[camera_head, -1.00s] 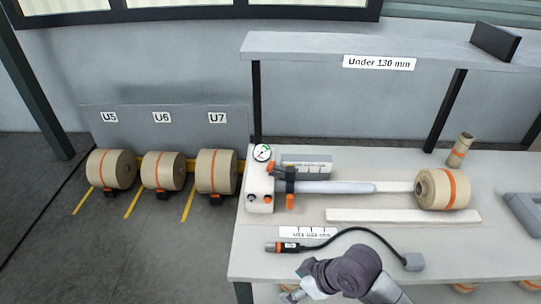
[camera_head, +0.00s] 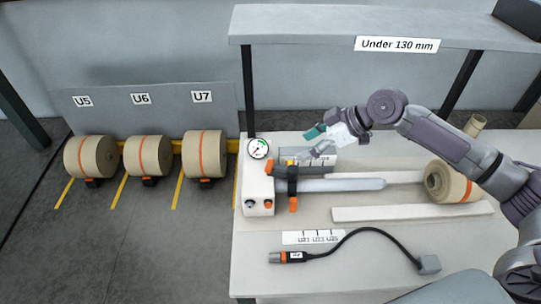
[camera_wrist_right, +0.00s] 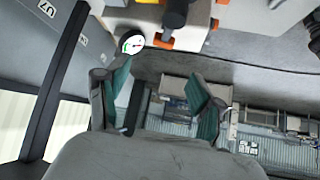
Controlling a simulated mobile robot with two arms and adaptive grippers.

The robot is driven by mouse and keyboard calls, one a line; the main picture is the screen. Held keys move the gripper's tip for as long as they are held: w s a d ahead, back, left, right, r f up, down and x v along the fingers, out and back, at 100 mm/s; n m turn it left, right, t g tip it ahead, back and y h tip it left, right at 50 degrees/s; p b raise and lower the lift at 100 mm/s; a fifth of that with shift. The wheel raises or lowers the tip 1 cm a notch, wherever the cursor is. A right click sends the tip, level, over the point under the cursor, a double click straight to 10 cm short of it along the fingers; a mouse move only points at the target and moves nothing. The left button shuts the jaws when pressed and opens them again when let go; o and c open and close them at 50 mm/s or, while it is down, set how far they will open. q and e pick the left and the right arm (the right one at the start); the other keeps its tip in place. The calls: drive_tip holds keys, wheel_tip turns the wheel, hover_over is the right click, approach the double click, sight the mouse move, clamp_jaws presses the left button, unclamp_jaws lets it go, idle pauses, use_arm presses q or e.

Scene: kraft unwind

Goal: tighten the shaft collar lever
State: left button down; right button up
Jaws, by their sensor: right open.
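The shaft collar (camera_head: 292,180) is a dark ring around the grey shaft (camera_head: 340,185), close to the white gauge block (camera_head: 259,193). Its orange lever (camera_head: 293,204) hangs on the front side of the shaft. My right gripper (camera_head: 308,143) is open and empty, above and behind the collar, near the grey box at the back. In the right wrist view the gripper (camera_wrist_right: 160,75) shows two spread teal-padded fingers. A dark part with orange pieces, cut by the top edge there, lies beyond them. My left gripper is not in view.
A pressure gauge (camera_head: 258,148) stands on the white block. A black cable tool (camera_head: 289,257) and a white bar (camera_head: 412,212) lie on the bench. A shelf (camera_head: 330,25) spans above the back.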

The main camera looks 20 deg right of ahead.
sight(270, 164)
drive_tip(key=x, duration=0.1)
drive_tip(key=p+x, duration=0.1)
drive_tip(key=x, duration=0.2)
drive_tip(key=shift+s+a+f+p, duration=0.1)
drive_tip(key=shift+s+a+p, duration=0.1)
drive_tip(key=shift+a+p, duration=0.3)
drive_tip(key=x, duration=0.4)
drive_tip(key=shift+w+d+p, duration=0.15)
drive_tip(key=shift+w+p, duration=0.05)
drive_tip(key=shift+p, duration=0.2)
drive_tip(key=x, duration=0.2)
drive_tip(key=shift+f+p, duration=0.25)
drive_tip(key=shift+p, duration=0.1)
drive_tip(key=shift+w+a+f, duration=0.1)
drive_tip(key=shift+a+f, duration=0.15)
drive_tip(key=shift+a, duration=0.1)
drive_tip(key=shift+w+a+f, duration=0.1)
drive_tip(key=shift+a+f, duration=0.05)
drive_tip(key=shift+f, duration=0.05)
drive_tip(key=shift+w+f, duration=0.1)
drive_tip(key=shift+f, duration=0.05)
drive_tip(key=shift+c, duration=0.4)
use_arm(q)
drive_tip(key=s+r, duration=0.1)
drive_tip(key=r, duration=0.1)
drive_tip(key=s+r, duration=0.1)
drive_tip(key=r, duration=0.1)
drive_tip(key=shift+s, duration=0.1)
use_arm(e)
clamp_jaws()
